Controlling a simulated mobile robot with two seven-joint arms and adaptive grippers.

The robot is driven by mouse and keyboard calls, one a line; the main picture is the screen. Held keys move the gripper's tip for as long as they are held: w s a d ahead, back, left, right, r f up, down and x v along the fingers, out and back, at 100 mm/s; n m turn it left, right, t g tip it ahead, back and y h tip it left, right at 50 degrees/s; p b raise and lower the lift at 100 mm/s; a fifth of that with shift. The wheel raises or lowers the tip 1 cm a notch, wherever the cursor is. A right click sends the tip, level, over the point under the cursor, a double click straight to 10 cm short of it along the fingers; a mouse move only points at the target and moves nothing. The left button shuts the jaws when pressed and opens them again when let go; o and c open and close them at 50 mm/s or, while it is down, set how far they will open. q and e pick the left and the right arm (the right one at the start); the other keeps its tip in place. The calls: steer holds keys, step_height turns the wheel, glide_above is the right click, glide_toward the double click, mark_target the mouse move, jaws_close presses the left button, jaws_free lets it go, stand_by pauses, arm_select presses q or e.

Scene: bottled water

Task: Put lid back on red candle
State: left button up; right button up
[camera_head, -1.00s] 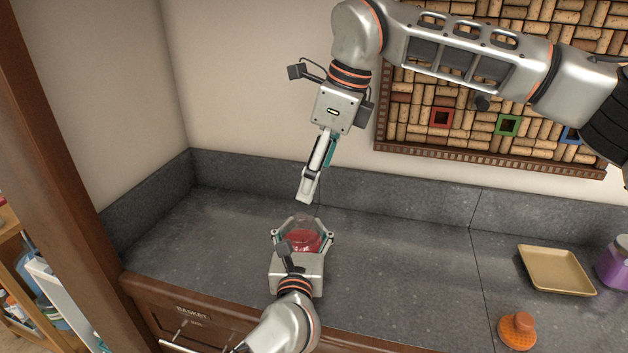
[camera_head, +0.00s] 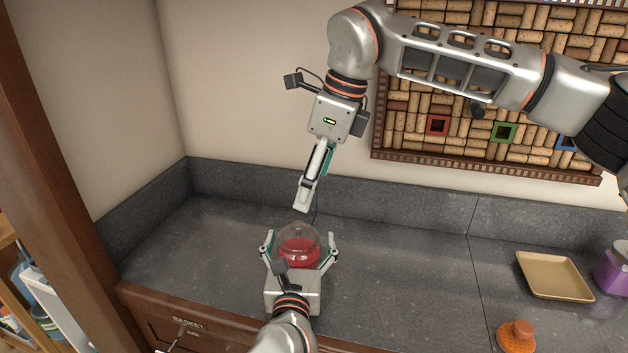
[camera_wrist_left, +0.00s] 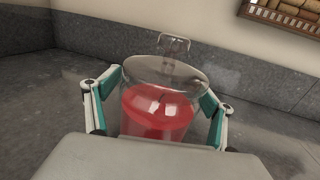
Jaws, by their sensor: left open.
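The red candle (camera_head: 299,252) stands on the grey counter, a clear rounded glass with red wax in its lower part. In the left wrist view the candle (camera_wrist_left: 158,108) fills the middle. A clear knob-like piece (camera_wrist_left: 173,44) shows above its rim; I cannot tell for sure whether this is the lid, seated on the glass. My left gripper (camera_head: 299,250) is open, with one finger on each side of the candle. My right gripper (camera_head: 301,209) points down just above and behind the candle, seen edge-on. I cannot tell whether it is open.
A tan square tray (camera_head: 553,276), an orange knobbed object (camera_head: 517,336) and a purple jar (camera_head: 612,268) are at the right of the counter. A low grey backsplash (camera_head: 250,175) runs behind. The counter left of the candle is clear.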

mark_target(297, 266)
arm_select(q)
steer(key=s, duration=0.6)
steer(key=s+a, duration=0.1)
steer(key=s, duration=0.3)
steer(key=shift+s, duration=0.1)
